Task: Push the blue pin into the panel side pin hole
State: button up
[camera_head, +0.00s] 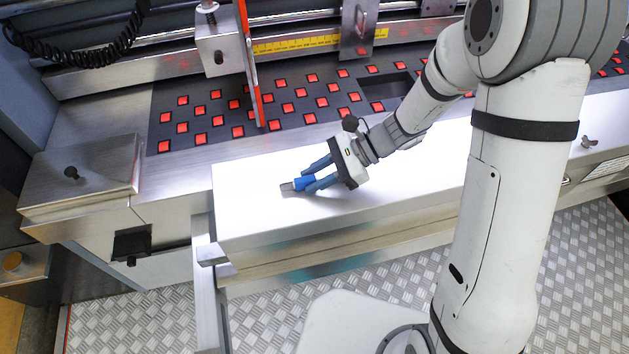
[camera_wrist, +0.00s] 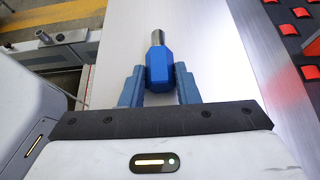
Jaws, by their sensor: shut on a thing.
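The blue pin (camera_head: 305,183) is held between the blue fingers of my gripper (camera_head: 317,174) above the bright metal panel. Its grey metal tip (camera_head: 287,188) points left, away from the gripper. In the wrist view the pin's blue body (camera_wrist: 159,68) sits between the two fingertips of my gripper (camera_wrist: 159,85), with the metal tip (camera_wrist: 157,37) pointing up the picture. I cannot tell whether the pin touches the panel surface. The panel side pin hole cannot be clearly made out in either view.
The bright panel (camera_head: 240,205) runs along the machine's front. Behind it lies a dark bed with several red squares (camera_head: 237,131) and an upright red-edged plate (camera_head: 249,70). Patterned metal floor lies in front.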

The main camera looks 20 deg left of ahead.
jog(key=shift+c, duration=0.9)
jog(key=shift+s+r+p, duration=0.1)
jog(key=shift+r+p, duration=0.3)
jog(key=shift+r, duration=0.15)
jog(key=shift+r+p, duration=1.85)
jog(key=shift+r, duration=0.55)
